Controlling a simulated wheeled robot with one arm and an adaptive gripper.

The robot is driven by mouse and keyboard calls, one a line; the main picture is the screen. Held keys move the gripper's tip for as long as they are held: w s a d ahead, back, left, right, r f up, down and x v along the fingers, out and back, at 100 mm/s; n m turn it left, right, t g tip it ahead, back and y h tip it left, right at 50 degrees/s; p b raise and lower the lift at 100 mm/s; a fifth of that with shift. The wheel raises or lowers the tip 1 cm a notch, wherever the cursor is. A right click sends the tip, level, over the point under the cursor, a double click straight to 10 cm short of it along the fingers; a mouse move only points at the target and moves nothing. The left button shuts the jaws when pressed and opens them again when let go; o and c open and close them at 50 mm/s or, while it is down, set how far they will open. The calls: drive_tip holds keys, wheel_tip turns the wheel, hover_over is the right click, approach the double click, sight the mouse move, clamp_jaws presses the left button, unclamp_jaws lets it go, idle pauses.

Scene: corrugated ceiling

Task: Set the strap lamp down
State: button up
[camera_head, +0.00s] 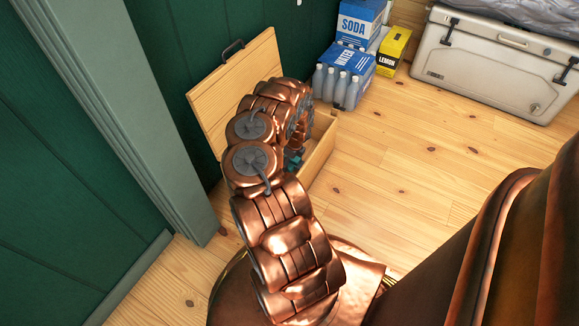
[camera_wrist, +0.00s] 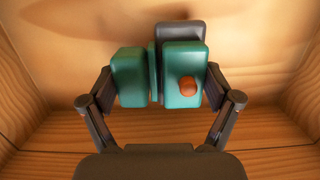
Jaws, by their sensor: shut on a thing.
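The strap lamp (camera_wrist: 183,62) is a teal and dark grey block with an orange button in the wrist view. My gripper (camera_wrist: 160,88) is shut on it, one dark finger at each side. The lamp is inside the open wooden box (camera_head: 321,160), between its plank walls and over its pale floor. Whether it touches the floor I cannot tell. In the head view only a small teal part (camera_head: 292,163) shows beside my copper arm, which hides most of the box's inside and the gripper.
The box's lid (camera_head: 222,85) stands open, leaning by the green wall. Behind the box are a blue bottle pack (camera_head: 347,66), a blue soda carton (camera_head: 359,20) and a yellow lemon carton (camera_head: 394,47). A pale cooler (camera_head: 490,70) stands at the back right. Floor between is clear.

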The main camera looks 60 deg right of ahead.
drive_tip(key=shift+f+b, duration=0.3)
drive_tip(key=shift+f, duration=0.8)
drive_tip(key=shift+f, duration=0.1)
drive_tip(key=o, duration=1.2)
drive_tip(key=r+p, duration=0.2)
drive_tip(key=r, duration=0.2)
drive_tip(key=s+r+p, duration=0.1)
drive_tip(key=r+p, duration=0.1)
drive_tip(key=r, duration=0.2)
drive_tip(key=r+p, duration=0.2)
drive_tip(key=r, duration=0.2)
drive_tip(key=shift+s+p, duration=0.3)
drive_tip(key=shift+s, duration=0.05)
